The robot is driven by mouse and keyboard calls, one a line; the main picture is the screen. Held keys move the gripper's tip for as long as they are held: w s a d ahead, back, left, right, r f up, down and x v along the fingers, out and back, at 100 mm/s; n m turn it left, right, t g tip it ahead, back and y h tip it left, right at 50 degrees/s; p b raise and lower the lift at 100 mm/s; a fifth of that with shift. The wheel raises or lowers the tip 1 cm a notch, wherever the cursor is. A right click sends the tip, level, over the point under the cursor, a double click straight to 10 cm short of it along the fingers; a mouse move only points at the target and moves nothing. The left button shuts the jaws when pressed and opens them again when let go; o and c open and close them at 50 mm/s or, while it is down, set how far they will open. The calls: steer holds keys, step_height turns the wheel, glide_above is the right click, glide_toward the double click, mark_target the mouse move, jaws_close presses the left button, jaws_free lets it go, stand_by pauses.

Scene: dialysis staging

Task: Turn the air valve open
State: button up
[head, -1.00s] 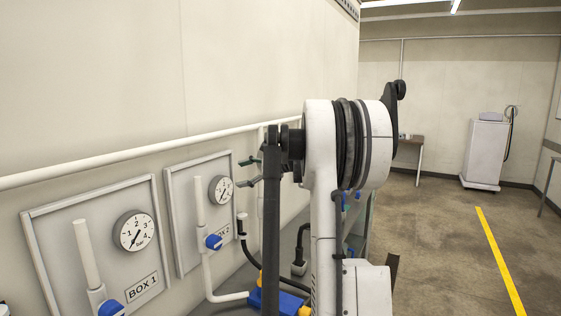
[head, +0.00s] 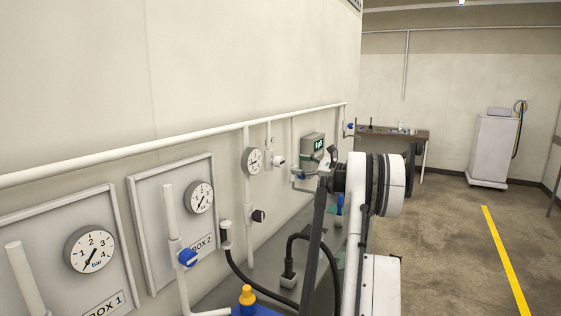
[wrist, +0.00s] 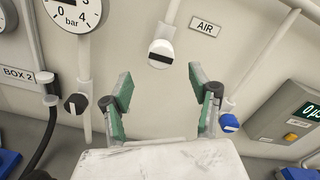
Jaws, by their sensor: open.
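The air valve is a white round knob (wrist: 161,48) with a dark bar on its front, on a white pipe beside the AIR label (wrist: 205,26) in the wrist view. The bar lies roughly crosswise to the pipe. The knob also shows small on the wall in the head view (head: 278,161). My gripper (wrist: 160,82) is open, its two green-padded fingers spread wide and pointing at the wall. The knob appears between and beyond the fingertips, with nothing held. In the head view my arm hides much of the gripper.
A black knob (wrist: 75,103) sits below a gauge (wrist: 75,14) at left. A blue knob (wrist: 229,123) is close to the right finger. A box with a green display (wrist: 287,117) is at right. In the head view, open floor (head: 440,240) lies right of my arm.

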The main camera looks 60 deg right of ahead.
mark_target(282, 162)
steer(key=w, duration=0.3)
steer(key=w+p, duration=0.1)
steer(key=w, duration=0.2)
steer(key=w+p, duration=0.1)
steer(key=w, duration=0.2)
steer(key=shift+w+a, duration=0.3)
steer(key=shift+a, duration=0.1)
steer(key=shift+c, duration=0.5)
steer(key=c, duration=1.1)
steer(key=shift+o, duration=0.2)
steer(key=shift+f, duration=0.1)
